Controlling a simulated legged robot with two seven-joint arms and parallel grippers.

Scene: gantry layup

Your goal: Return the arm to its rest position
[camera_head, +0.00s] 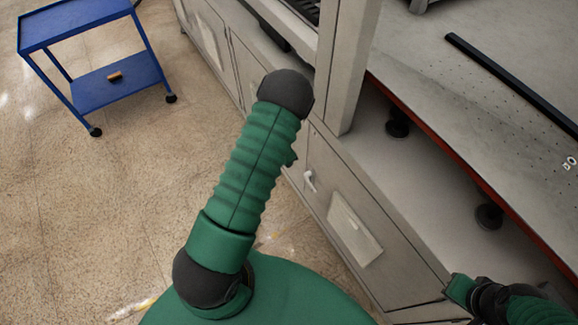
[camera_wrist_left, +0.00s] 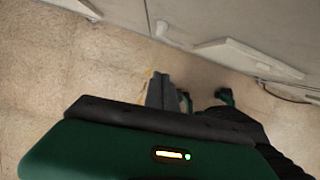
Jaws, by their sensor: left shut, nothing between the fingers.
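My left gripper (camera_wrist_left: 160,92) shows in the left wrist view. Its grey fingers are together and nothing is between them. It points down over the beige floor, beside the cabinet front at the top. In the head view my green ribbed left arm (camera_head: 250,165) rises from its black shoulder joint to a black elbow joint. The rest of that arm and its gripper are hidden there. Part of my other arm (camera_head: 490,298) shows at the lower right corner. I make out no fingers on it.
A grey cabinet bench (camera_head: 320,185) with a handle runs along the right of my left arm. Its perforated top (camera_head: 480,100) carries a black bar (camera_head: 510,83). A post (camera_head: 343,70) stands at its edge. A blue cart (camera_head: 85,25) stands upper left. Floor between is clear.

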